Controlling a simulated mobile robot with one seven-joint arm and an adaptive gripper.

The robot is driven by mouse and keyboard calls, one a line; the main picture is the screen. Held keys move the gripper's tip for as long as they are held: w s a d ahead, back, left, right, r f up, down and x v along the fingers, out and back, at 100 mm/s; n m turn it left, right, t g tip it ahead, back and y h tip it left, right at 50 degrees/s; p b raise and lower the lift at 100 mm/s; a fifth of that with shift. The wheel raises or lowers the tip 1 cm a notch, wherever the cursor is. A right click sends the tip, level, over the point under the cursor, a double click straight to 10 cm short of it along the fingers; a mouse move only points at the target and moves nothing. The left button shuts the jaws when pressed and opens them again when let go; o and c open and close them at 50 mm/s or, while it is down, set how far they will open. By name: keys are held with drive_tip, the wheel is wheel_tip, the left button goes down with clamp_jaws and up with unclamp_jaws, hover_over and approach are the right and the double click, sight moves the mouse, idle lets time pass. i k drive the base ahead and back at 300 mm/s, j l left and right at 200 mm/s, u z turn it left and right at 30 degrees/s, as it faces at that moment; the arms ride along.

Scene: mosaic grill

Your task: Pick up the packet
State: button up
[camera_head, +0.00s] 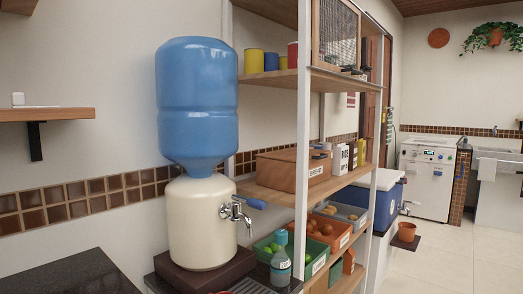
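No part of my gripper shows in the head view. A white upright pack with dark lettering (341,160) stands on the middle shelf of the rack, right of a brown wooden box (284,171). A narrow dark item and a yellow item (362,152) stand close beside it on the right. I cannot tell for certain which of these is the packet. Their lower and rear parts are partly hidden by each other.
A blue water bottle (197,100) on a cream dispenser (200,222) stands in front, left of the rack. A plastic bottle (280,268) stands by its tap. Produce crates (340,240) fill the lower shelf. Floor (440,262) at right is mostly clear, with a terracotta pot (407,232).

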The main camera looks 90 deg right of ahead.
sight(353, 146)
drive_tip(key=k+l, duration=0.2)
drive_tip(key=k, duration=0.25)
drive_tip(key=k+l, duration=0.25)
drive_tip(key=k, duration=0.2)
drive_tip(key=k+l, duration=0.2)
drive_tip(key=k, duration=0.3)
drive_tip(key=k+l, duration=0.25)
drive_tip(key=k, duration=0.2)
drive_tip(key=k+l+z, duration=0.5)
drive_tip(key=k, duration=0.15)
drive_tip(key=z, duration=1.7)
